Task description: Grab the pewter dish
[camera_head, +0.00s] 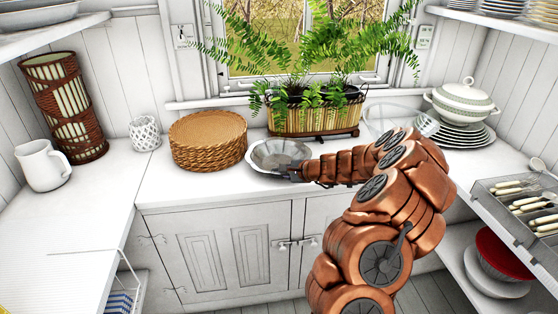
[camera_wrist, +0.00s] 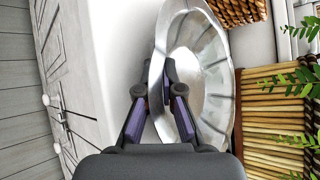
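The pewter dish (camera_head: 279,155) is a shallow, shiny metal bowl with a fluted rim. It is at the counter's front edge, between the woven mats and the planter; I cannot tell whether it is slightly raised. My gripper (camera_head: 295,173) is at its near right rim. In the wrist view, the dish (camera_wrist: 205,75) fills the upper middle. The fingers of my gripper (camera_wrist: 158,92) come close together on either side of its rim, one inside the bowl and one outside. They look shut on the rim, though the contact is partly hidden.
A stack of round woven mats (camera_head: 207,140) stands close left of the dish. A fern planter (camera_head: 318,117) stands behind it. A white lidded tureen (camera_head: 462,100) on plates is at right, and a cutlery tray (camera_head: 515,205) is nearer. Counter left of the dish's front is clear.

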